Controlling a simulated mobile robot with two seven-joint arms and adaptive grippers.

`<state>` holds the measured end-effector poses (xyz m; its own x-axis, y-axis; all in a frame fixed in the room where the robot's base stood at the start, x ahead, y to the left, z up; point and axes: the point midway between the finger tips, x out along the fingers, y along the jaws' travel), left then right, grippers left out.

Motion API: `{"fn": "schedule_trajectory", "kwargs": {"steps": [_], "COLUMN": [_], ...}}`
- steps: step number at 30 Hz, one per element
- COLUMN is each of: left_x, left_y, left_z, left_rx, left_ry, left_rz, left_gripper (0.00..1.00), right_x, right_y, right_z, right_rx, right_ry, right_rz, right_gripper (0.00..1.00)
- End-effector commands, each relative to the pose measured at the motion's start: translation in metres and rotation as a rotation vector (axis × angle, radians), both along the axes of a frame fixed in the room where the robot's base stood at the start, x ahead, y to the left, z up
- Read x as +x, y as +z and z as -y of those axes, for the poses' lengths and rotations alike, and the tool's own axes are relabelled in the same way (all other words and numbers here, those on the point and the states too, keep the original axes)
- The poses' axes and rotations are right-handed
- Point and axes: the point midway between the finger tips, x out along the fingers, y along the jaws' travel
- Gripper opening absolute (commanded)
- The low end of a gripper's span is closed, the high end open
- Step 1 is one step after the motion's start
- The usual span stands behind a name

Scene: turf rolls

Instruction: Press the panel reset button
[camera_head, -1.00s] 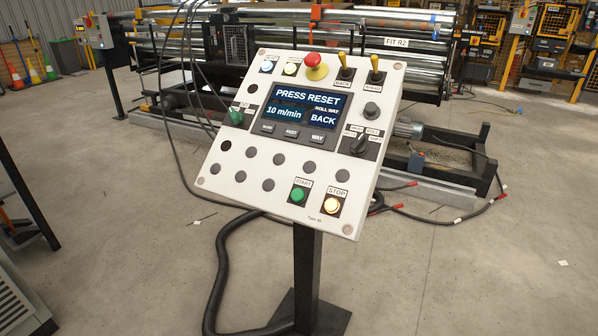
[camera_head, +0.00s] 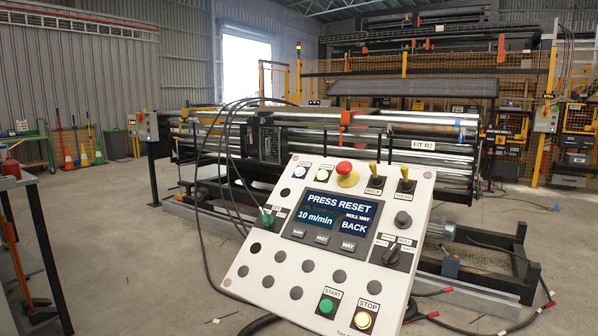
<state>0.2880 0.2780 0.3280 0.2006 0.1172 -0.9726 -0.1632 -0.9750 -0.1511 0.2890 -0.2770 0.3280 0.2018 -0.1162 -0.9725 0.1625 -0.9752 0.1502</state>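The white control panel (camera_head: 257,292) is tilted, low in the middle of the head view, with its bottom edge cut off. Its screen (camera_head: 330,215) reads "PRESS RESET", "10 m/min" and "ROLL WAY BACK". Two lit buttons sit at the top left, a bluish-white one (camera_head: 300,172) and a pale yellow one (camera_head: 322,176); their labels are too small to read, so I cannot tell which is reset. A red mushroom button (camera_head: 344,168) is right of them. Green START (camera_head: 326,306) and lit STOP (camera_head: 362,320) are at the bottom. Neither gripper is in view.
A machine with long shiny rollers (camera_head: 390,135) stands behind the panel, with cables hanging from it. A dark table (camera_head: 15,181) is at the left edge. Red-tipped cables (camera_head: 432,316) lie on the floor at the right. Open concrete floor (camera_head: 110,240) is left of the panel.

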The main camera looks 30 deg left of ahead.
Motion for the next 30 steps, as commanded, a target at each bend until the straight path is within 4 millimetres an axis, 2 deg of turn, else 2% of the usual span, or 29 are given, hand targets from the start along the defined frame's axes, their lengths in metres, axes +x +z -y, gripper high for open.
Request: {"fn": "schedule_trajectory", "kwargs": {"steps": [2,10,30], "left_x": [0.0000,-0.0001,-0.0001], "left_y": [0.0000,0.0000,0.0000], "left_z": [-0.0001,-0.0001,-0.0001], "left_rx": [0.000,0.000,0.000], "left_ry": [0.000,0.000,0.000], "left_rz": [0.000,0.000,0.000], "left_gripper": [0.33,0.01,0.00], "right_x": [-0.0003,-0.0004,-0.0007], "right_y": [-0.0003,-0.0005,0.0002], "right_z": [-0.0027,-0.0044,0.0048], "right_rx": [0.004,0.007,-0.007], "right_ry": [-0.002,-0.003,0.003], "right_rz": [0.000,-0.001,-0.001], "right_gripper": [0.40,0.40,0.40]}}
